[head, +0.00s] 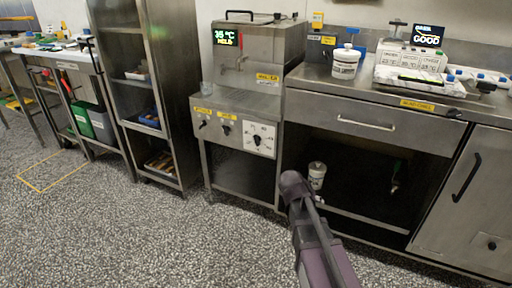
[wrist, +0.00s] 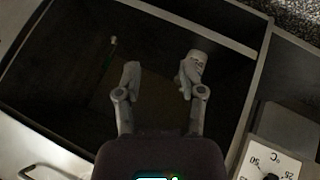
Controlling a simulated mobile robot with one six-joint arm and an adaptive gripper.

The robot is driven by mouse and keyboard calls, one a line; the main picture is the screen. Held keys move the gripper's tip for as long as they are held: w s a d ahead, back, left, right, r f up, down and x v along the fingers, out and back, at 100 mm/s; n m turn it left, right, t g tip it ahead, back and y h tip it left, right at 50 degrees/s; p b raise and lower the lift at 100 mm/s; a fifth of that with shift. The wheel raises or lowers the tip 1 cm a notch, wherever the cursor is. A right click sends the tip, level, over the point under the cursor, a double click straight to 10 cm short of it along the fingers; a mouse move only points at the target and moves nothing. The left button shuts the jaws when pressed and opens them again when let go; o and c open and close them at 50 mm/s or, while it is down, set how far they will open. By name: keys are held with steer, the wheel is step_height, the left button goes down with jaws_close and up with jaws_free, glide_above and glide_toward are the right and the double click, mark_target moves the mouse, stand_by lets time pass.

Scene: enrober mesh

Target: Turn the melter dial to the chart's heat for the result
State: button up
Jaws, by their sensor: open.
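The melter (head: 245,100) is a steel machine standing left of the counter. Its green display (head: 227,37) reads 35 °C, with a word below that is hard to read. The dial (head: 257,140) is a black knob on a white marked plate at its lower right front. The plate and part of the knob show at the lower right of the wrist view (wrist: 268,172). A small screen (head: 428,36) reads GOOD. Below it, a white block (head: 411,57) carries several printed columns too small to read. My gripper (wrist: 160,88) is open and empty, apart from the dial.
A counter (head: 360,95) with a drawer and an open shelf space stands right of the melter. A steel rack (head: 150,95) stands at the left. The speckled floor (head: 130,235) in front is clear.

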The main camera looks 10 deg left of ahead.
steer(key=w+a+r+t+h+b, duration=0.1)
steer(key=w+a+t+b, duration=0.15)
steer(key=w+a, duration=0.3)
steer(key=w+a+r+t+h+b, duration=0.1)
steer(key=w+a+r+t, duration=0.1)
steer(key=w+a+t, duration=0.3)
steer(key=n+t+y+b, duration=0.2)
steer(key=n+t+b, duration=0.1)
steer(key=t, duration=0.2)
glide_toward(255, 141)
steer(key=v, duration=0.4)
steer(key=shift+w+r, duration=0.15)
steer(key=shift+r, duration=0.2)
steer(key=x, duration=1.3)
steer(key=shift+w+d+f, duration=0.15)
steer(key=shift+w+f, duration=0.1)
steer(key=shift+w, duration=0.1)
jaws_close()
